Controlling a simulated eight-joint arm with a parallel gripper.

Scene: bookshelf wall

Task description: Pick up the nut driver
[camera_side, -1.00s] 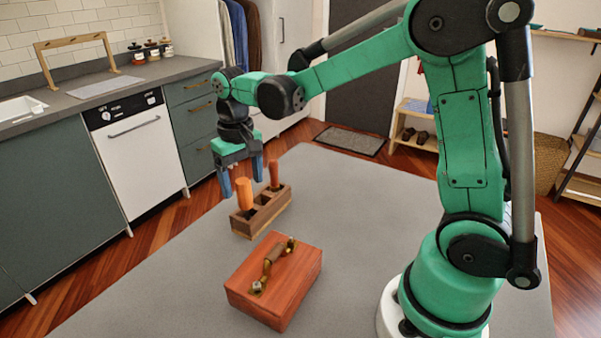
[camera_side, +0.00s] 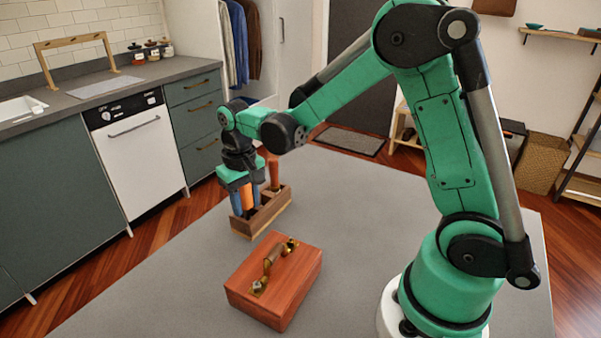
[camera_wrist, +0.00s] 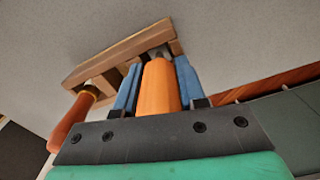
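A wooden holder block (camera_side: 272,211) stands on the grey table with two tools upright in it. One has a bright orange handle (camera_wrist: 159,88), the other a red-orange handle (camera_side: 273,172), which also shows at the left of the wrist view (camera_wrist: 72,122). Which one is the nut driver I cannot tell for sure. My gripper (camera_side: 246,204) points down over the near end of the holder. Its blue fingers stand either side of the bright orange handle, very close to it. I cannot tell whether they press on it. The handle's lower end is partly hidden in the side view.
A reddish wooden box (camera_side: 275,285) with a brass-ended handle on its lid sits on the table in front of the holder. The table right of the holder is clear. A counter with grey cabinets (camera_side: 55,170) and a white dishwasher stands beyond the table's left edge.

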